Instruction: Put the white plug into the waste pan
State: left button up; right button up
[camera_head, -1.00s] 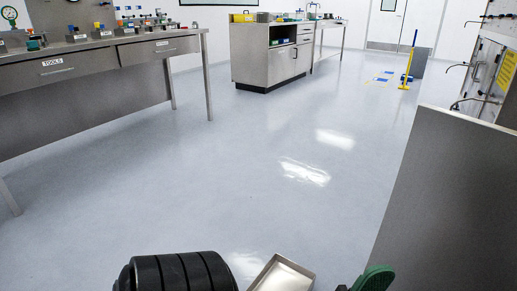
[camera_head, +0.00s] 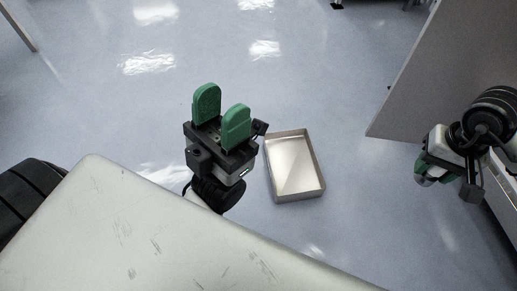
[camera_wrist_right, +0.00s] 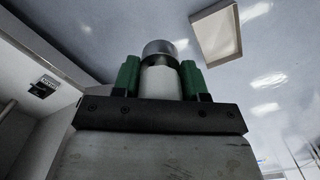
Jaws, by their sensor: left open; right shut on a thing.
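The white plug (camera_wrist_right: 160,83) shows in the right wrist view, with a grey metallic round end beyond it. My right gripper (camera_wrist_right: 160,80) is shut on it, a green finger on each side. In the head view my right gripper (camera_head: 428,172) is at the right; the plug is not clear there. The waste pan (camera_head: 295,165) is a shallow, empty-looking metal tray, left of my right gripper; it also shows at the upper right of the wrist view (camera_wrist_right: 218,35). My left gripper (camera_head: 222,116) is open and empty, just left of the pan in the picture.
A grey panel (camera_head: 425,75) rises at the upper right, near my right arm. The pale blue-grey floor (camera_head: 330,60) is clear beyond the pan. A table leg (camera_head: 18,25) shows at the upper left.

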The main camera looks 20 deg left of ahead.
aim_at(292, 165)
jog(key=j+z, duration=0.15)
jog(key=j, duration=1.45)
jog(key=i+j, duration=0.6)
jog(key=j, duration=0.1)
